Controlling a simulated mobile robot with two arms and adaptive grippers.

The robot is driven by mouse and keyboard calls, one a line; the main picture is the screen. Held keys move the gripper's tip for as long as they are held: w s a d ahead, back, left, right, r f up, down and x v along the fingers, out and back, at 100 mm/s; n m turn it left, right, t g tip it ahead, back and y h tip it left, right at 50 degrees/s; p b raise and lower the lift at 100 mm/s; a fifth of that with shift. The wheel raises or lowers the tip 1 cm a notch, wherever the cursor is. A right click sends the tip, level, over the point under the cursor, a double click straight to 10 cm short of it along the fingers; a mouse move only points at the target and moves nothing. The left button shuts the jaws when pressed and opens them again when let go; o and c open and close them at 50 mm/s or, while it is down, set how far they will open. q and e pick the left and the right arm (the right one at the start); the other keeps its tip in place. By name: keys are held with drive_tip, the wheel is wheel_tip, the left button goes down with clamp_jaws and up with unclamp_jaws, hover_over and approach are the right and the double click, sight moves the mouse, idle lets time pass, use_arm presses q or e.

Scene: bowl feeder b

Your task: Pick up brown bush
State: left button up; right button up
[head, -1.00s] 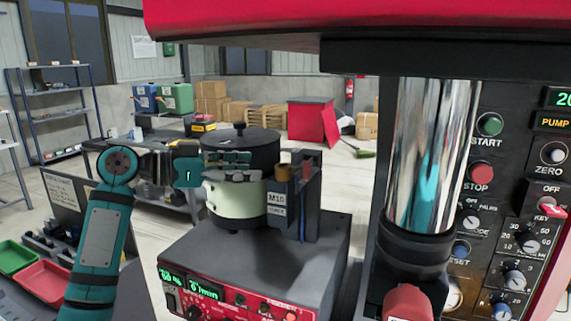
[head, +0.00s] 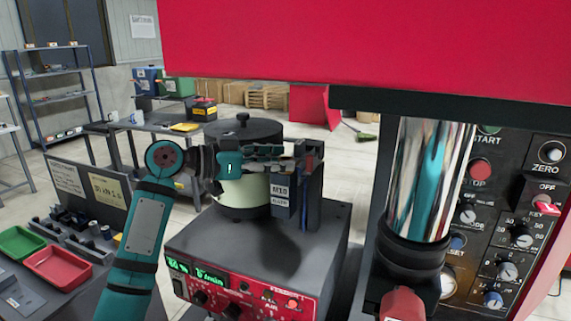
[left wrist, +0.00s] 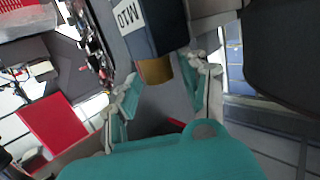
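The brown bush (left wrist: 155,71) shows in the left wrist view as a short brown cylinder at the end of the dark block marked M10 (left wrist: 143,28). My left gripper (left wrist: 158,78) is open, with a finger on each side of the bush and visible gaps to it. In the head view, my left gripper (head: 288,153) reaches in from the left across the upper part of the M10 holder (head: 284,194). Its fingers mostly hide the bush there. My right gripper is not in view.
The round bowl feeder (head: 242,196) with a black lid stands close behind my left gripper, on a red-fronted control box (head: 250,285). A press with a shiny column (head: 430,180) blocks the right side. Green (head: 20,243) and red (head: 58,266) trays lie at left.

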use_arm(q)
clamp_jaws()
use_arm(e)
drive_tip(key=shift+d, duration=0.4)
use_arm(q)
drive_tip(key=shift+r, duration=0.2)
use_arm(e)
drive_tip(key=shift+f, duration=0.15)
